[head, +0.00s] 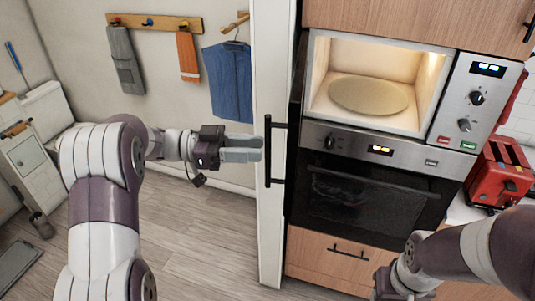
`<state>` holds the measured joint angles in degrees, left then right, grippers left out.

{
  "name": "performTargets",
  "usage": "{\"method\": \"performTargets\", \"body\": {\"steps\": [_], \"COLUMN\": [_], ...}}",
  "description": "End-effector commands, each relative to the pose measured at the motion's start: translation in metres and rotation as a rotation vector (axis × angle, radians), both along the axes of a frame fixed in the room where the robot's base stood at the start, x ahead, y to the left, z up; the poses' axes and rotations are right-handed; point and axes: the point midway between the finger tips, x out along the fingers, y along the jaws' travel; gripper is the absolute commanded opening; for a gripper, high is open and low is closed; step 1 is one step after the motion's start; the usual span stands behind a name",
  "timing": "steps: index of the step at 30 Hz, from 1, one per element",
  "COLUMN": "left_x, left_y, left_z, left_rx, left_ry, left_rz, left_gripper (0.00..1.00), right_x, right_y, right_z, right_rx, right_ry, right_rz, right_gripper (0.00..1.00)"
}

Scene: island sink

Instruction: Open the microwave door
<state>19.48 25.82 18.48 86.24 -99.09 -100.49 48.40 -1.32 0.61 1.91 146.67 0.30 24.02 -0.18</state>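The microwave (458,105) is built into the wooden cabinet. Its lit inside, with a round turntable plate (369,95), is in plain view. The microwave door (296,110) stands swung open to the left, seen nearly edge-on as a dark strip. Its black bar handle (268,150) sticks out on the left side. My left gripper (258,150) points right, with its fingertips just left of the handle. I cannot tell whether they touch it or how far apart the fingers are. My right gripper (388,290) is low at the lower right, largely hidden, and its fingers do not show clearly.
A black oven (365,195) sits below the microwave, over a wooden drawer (330,260). A red toaster (500,172) stands on the counter at right. A tall white panel (270,60) is behind the handle. The floor (200,230) at left is largely clear.

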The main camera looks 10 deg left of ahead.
Motion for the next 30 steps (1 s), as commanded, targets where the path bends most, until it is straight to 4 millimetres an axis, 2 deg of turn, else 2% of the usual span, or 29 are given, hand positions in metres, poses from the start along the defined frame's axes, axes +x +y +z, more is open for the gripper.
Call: {"method": "performTargets", "body": {"steps": [1,6,10,14,26,28,29,30], "left_x": [-0.001,-0.005,-0.007,-0.008,-0.008,0.0,0.011,0.032], "left_y": [0.015,0.058,0.076,0.083,0.083,0.084,0.086,0.091], "left_z": [-0.008,-0.006,-0.002,0.0,0.0,-0.005,-0.008,-0.014], "left_rx": [0.0,0.0,0.0,-0.001,0.0,0.03,0.054,0.079], "left_ry": [-0.001,-0.001,-0.001,-0.001,-0.006,-0.052,-0.088,-0.136], "left_rz": [0.006,0.003,0.002,0.0,0.0,0.041,0.093,0.204], "left_gripper": [0.34,0.34,0.34,0.34,0.34,0.34,0.34,0.34], "right_x": [0.0,0.0,0.0,0.0,0.0,0.0,0.0,0.0], "right_y": [0.0,0.0,0.0,0.0,0.0,0.0,0.0,0.0], "right_z": [-0.014,-0.029,-0.033,-0.033,-0.033,-0.033,-0.033,-0.033], "right_rx": [0.0,0.0,0.0,0.0,0.0,0.0,0.0,0.0], "right_ry": [0.0,0.0,0.0,0.0,0.0,0.0,0.0,0.0], "right_rz": [0.0,0.0,0.0,0.0,0.0,0.0,0.0,0.0], "right_gripper": [0.43,0.43,0.43,0.43,0.43,0.43,0.43,0.43]}}
